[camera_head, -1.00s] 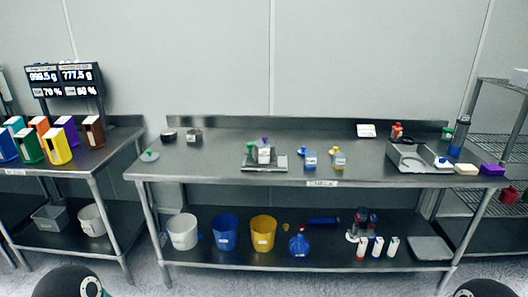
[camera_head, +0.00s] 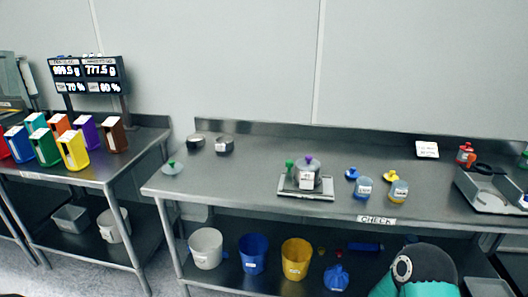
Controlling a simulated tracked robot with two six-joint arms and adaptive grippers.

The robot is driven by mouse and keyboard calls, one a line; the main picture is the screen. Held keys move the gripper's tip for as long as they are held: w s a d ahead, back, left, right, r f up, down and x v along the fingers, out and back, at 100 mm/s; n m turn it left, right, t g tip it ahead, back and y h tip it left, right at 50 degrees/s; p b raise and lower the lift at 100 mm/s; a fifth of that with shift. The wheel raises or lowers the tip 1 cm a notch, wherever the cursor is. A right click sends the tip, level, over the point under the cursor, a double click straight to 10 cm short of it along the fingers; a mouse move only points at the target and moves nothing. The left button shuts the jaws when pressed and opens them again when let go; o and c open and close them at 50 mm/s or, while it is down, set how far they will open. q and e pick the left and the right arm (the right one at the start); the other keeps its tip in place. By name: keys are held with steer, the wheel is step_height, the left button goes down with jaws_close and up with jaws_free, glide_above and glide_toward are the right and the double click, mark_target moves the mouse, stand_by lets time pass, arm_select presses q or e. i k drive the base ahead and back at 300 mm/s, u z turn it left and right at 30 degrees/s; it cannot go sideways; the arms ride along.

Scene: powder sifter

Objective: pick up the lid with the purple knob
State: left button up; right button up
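The lid with the purple knob (camera_head: 308,161) is grey and sits on top of a grey container (camera_head: 306,179) with a white label. The container stands on a flat scale (camera_head: 300,190) on the middle table. A small green-topped object (camera_head: 289,166) is beside it on the left. Neither gripper is in view. Only a dark and teal part of my own arm shows at the bottom right, well below and right of the lid.
A lid with a green knob (camera_head: 172,168) lies at the table's left end. A blue-labelled jar (camera_head: 363,188) and a yellow-labelled jar (camera_head: 398,190) stand right of the scale. A metal tray (camera_head: 489,195) is farther right. The tabletop left of the scale is mostly clear.

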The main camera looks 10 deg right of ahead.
mark_target(308, 163)
steer(key=u, duration=0.05)
steer(key=i, duration=0.9)
steer(key=z, duration=0.25)
